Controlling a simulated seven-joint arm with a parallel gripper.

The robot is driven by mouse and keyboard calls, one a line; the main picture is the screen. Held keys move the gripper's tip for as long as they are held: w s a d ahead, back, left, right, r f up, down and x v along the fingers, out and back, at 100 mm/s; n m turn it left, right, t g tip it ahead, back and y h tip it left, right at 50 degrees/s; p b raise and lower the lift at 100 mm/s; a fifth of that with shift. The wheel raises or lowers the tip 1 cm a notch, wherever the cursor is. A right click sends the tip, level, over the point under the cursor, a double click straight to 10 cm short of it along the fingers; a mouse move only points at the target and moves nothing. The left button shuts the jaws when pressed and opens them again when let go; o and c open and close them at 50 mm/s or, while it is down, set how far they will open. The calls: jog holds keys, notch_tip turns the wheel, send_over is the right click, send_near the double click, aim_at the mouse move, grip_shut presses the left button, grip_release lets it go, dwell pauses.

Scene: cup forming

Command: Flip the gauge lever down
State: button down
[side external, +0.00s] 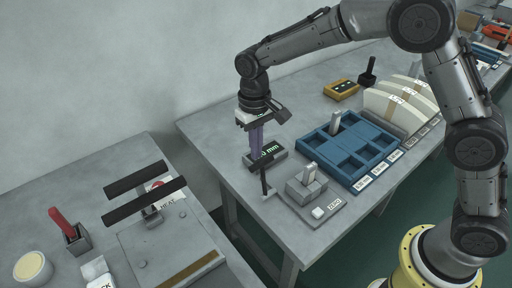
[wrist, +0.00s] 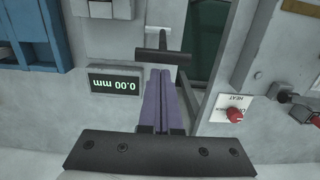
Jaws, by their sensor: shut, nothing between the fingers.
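The gauge lever (side external: 264,181) is a dark post with a crossbar at its top, standing roughly upright at the table's near edge. In the wrist view the lever's black crossbar (wrist: 163,56) lies just beyond my fingertips. My gripper (side external: 257,154), with long purple fingers, points down above the lever, close to its top. It also shows in the wrist view (wrist: 160,72), shut and empty. I cannot tell whether the fingertips touch the crossbar. The gauge display (wrist: 115,85) beside the lever reads 0.00 mm. The fingers partly hide the display (side external: 272,151) in the side view.
A grey block (side external: 305,190) and a ZERO button (side external: 318,212) sit beside the lever. A blue compartment tray (side external: 375,158) stands to the right. Across a gap, the left table holds a press with black bars (side external: 140,180) and a red lever (side external: 61,222).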

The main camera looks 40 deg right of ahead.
aim_at(263, 162)
jog(key=shift+s+r+t, duration=0.15)
jog(key=shift+s+t, duration=0.15)
jog(key=shift+s, duration=0.15)
jog(key=shift+s+r+t, duration=0.15)
jog(key=shift+s+t, duration=0.65)
jog(key=shift+s, duration=0.3)
jog(key=s+f, duration=0.3)
jog(key=s, duration=0.8)
jog(key=shift+f, duration=0.3)
